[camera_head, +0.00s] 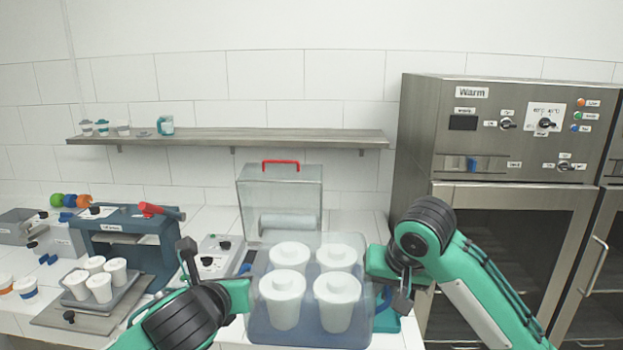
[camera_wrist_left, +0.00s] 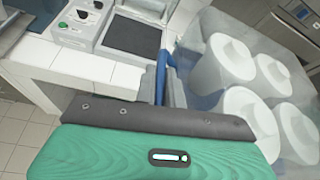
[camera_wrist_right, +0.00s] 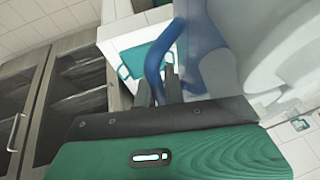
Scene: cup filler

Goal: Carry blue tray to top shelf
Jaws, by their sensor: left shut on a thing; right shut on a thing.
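The blue tray (camera_head: 309,338) is a translucent blue carrier holding several white lidded cups (camera_head: 289,284). It is held up in front of me at the centre of the head view, over the counter's front part. My left gripper (camera_head: 243,290) is shut on the tray's left handle, a blue bar seen in the left wrist view (camera_wrist_left: 163,76). My right gripper (camera_head: 376,268) is shut on the right handle, a blue loop in the right wrist view (camera_wrist_right: 154,70). The top shelf (camera_head: 300,138) is a grey wall shelf behind and above the tray.
Several small cups (camera_head: 102,127) and a teal-and-white mug (camera_head: 165,125) stand on the shelf's left part; its right part is clear. Below stands a clear box with a red handle (camera_head: 281,165). A steel warming cabinet (camera_head: 500,130) is at right. A teal sealing machine (camera_head: 128,232) is at left.

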